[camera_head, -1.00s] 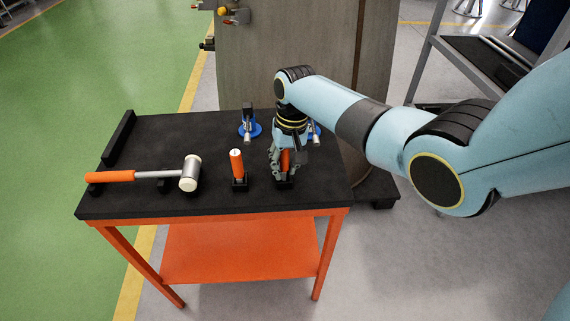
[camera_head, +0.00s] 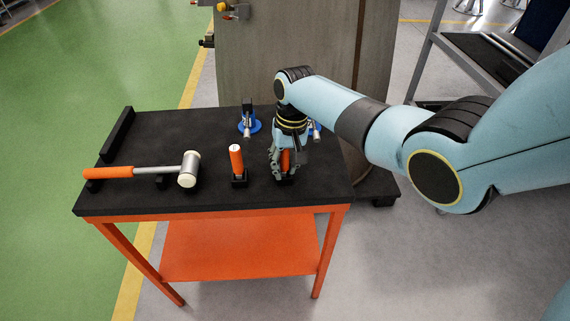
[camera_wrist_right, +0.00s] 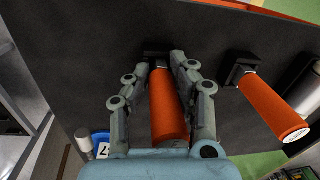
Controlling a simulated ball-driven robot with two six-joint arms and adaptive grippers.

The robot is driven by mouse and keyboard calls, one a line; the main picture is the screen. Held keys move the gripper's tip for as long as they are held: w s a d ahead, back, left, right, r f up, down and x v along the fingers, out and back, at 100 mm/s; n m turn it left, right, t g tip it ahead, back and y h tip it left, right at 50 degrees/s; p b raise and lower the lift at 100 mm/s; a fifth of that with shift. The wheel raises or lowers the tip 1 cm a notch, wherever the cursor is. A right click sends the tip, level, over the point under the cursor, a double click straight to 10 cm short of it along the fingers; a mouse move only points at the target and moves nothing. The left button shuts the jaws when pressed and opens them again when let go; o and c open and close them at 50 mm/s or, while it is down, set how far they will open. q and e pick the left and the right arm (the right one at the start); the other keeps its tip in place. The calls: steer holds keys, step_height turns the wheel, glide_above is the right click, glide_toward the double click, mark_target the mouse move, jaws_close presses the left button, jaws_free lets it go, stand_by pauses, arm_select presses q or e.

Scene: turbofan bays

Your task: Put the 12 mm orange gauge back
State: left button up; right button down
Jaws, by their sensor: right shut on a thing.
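An orange gauge (camera_wrist_right: 166,108) is between the fingers of my right gripper (camera_wrist_right: 168,75), which is shut on it. In the head view the same gauge (camera_head: 285,160) stands upright at a small black holder (camera_head: 284,180) on the table's right part, and my right gripper (camera_head: 283,165) comes down on it from above. Its lower end is at the holder; how deep it sits I cannot tell. A second orange gauge (camera_head: 236,158) stands upright in another black holder (camera_head: 239,181) to the left; it also shows in the wrist view (camera_wrist_right: 272,108). No size marking is readable. My left gripper is out of view.
The black-topped table (camera_head: 205,200) has an orange frame. A mallet (camera_head: 150,172) with an orange handle lies at the left. Blue-based tools (camera_head: 249,126) stand behind the gauges, one partly hidden by my gripper. A grey cabinet (camera_head: 290,55) stands behind the table.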

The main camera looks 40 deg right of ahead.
steer(key=c, duration=1.1)
jaws_free()
steer(key=shift+o, duration=0.2)
step_height(320, 180, up, 12)
steer(key=d, duration=0.1)
steer(key=shift+s, duration=0.2)
steer(key=shift+f, duration=0.15)
